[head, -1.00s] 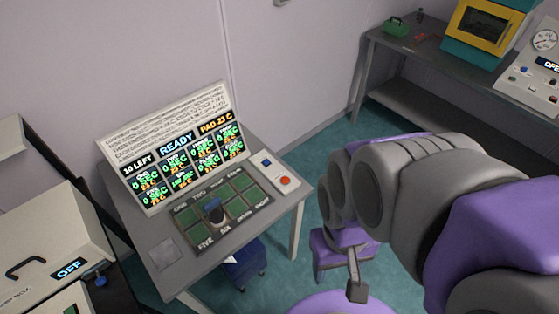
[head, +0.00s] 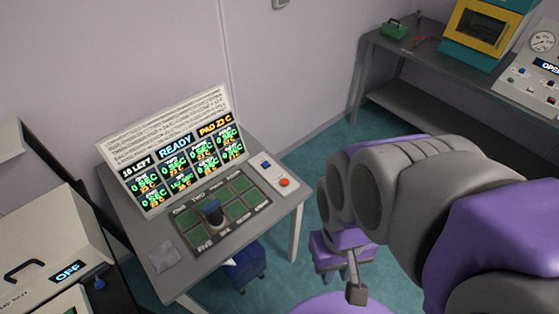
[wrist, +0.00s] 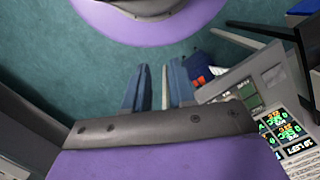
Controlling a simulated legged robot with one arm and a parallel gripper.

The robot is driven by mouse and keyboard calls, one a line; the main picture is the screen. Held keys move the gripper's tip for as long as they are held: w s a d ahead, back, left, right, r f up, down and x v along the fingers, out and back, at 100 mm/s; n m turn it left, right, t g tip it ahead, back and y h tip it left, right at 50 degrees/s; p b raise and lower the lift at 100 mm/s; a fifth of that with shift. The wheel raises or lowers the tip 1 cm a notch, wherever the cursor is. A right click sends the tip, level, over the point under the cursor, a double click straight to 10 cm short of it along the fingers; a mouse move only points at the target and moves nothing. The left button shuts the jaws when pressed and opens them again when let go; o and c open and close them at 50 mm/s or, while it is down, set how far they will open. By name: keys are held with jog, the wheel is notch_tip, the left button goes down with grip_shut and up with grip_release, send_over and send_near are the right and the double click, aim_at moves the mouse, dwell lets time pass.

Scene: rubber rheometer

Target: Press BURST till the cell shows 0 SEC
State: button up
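The display board (head: 175,150) stands at the back of a grey table in the head view. It reads 10 LEFT, READY and PAD 23 C above two rows of cells. Several cells read 0 SEC; one in the lower row shows a larger number, too small to read surely. A control box (head: 275,174) at the board's right has a blue button (head: 266,164) and an orange-red button (head: 284,182); their labels are unreadable. My gripper (wrist: 157,88) shows two separated, empty fingers in the wrist view. It is apart from the box, with the table to its right.
A mat of green pads (head: 240,187) lies before the board, with a blue-topped dark piece (head: 213,212) on it. A blue bin (head: 246,268) is under the table. A machine reading OFF (head: 68,270) stands left. A bench (head: 420,68) with a yellow-fronted oven stands back right.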

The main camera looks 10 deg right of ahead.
grip_shut()
dwell(1.2)
